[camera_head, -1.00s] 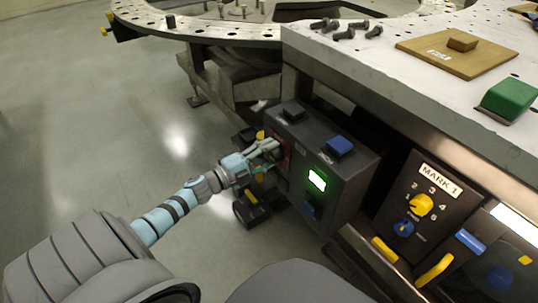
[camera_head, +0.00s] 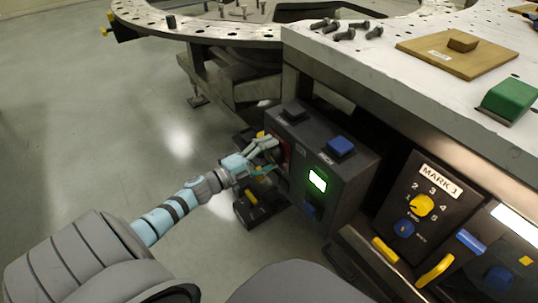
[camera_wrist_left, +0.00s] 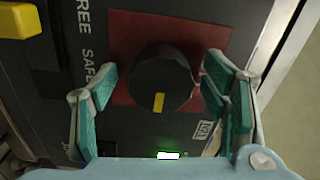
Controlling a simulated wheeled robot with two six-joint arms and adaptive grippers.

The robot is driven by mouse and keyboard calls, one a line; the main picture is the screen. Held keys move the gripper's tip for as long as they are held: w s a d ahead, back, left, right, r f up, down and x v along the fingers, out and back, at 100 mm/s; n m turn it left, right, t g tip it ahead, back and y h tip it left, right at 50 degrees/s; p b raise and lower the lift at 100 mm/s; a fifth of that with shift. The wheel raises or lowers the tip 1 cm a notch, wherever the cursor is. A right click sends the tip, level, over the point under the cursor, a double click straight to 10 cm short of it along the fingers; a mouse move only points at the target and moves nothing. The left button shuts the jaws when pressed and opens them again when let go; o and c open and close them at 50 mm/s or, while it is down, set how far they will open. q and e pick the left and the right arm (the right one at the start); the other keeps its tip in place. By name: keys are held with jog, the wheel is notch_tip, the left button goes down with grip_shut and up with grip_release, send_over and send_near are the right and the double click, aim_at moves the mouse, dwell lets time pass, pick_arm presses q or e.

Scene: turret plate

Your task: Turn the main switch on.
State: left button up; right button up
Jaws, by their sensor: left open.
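The main switch, a round black knob (camera_wrist_left: 160,82) with a yellow pointer mark on a dark red plate (camera_wrist_left: 126,38), fills the middle of the left wrist view. Its yellow mark points down in that view. My left gripper (camera_wrist_left: 158,98) is open, with one teal-padded finger on each side of the knob; I cannot tell whether either touches it. In the head view my left gripper (camera_head: 266,152) is at the left face of the dark control box (camera_head: 345,187), where it hides most of the knob. My right gripper is out of view.
The box carries a lit green display (camera_head: 318,180), a blue button (camera_head: 340,146) and a black button (camera_head: 294,113). A MARK 1 panel (camera_head: 447,208) with yellow and blue knobs stands to the right. A white worktop (camera_head: 395,85) overhangs behind. Open floor lies left.

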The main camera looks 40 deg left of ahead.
pick_arm(q)
jog(key=v, duration=1.2)
jog(key=shift+f, duration=0.1)
